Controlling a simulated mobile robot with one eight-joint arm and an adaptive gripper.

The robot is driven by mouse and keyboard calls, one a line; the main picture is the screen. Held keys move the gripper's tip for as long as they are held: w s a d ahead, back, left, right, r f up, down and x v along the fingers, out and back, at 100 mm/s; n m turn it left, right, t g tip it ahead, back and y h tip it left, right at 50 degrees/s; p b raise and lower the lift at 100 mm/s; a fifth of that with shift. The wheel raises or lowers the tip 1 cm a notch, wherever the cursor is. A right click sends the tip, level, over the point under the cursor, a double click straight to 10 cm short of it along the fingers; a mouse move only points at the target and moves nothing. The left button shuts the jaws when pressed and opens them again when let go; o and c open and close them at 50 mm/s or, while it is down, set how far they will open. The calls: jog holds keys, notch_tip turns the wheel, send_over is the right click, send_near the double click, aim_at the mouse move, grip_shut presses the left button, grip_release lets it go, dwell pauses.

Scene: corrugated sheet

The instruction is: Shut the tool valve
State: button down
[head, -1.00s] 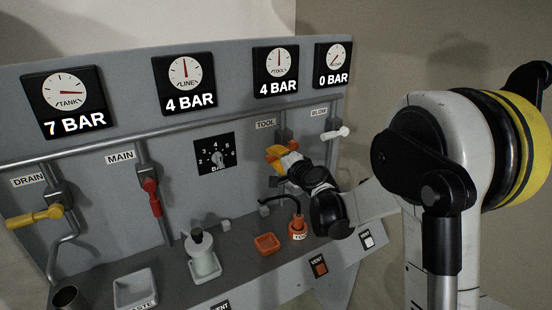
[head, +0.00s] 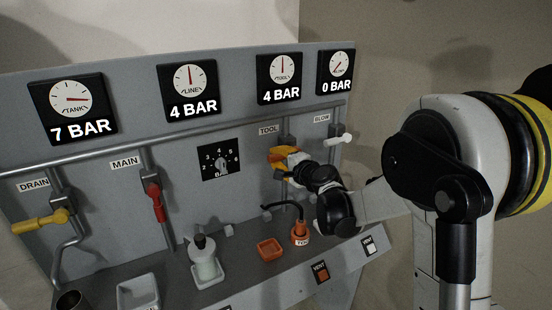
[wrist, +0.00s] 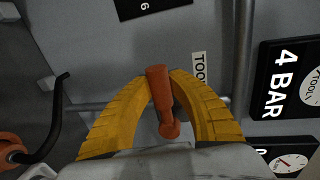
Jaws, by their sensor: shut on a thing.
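The tool valve's orange handle (wrist: 160,92) is between the two yellow fingers of my gripper (wrist: 162,80) in the wrist view. The gripper is shut on it, with a finger on each side. The handle's round end points toward the wrist. In the head view, my gripper (head: 284,156) is at the valve below the TOOL label (head: 268,129); the fingers largely hide the handle, so its exact angle is unclear. The tool gauge (head: 282,70) reads 4 BAR; it also shows in the wrist view (wrist: 310,88).
The white blow handle (head: 338,140) is close to the right. The red main handle (head: 156,203) and yellow drain handle (head: 40,221) are further left. An orange oiler (head: 299,232), an orange tray (head: 269,249) and a pump bottle (head: 204,258) stand on the ledge below.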

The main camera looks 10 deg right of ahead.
jog(key=c, duration=1.2)
grip_release()
jog(key=v, duration=1.2)
jog(key=shift+r, duration=0.1)
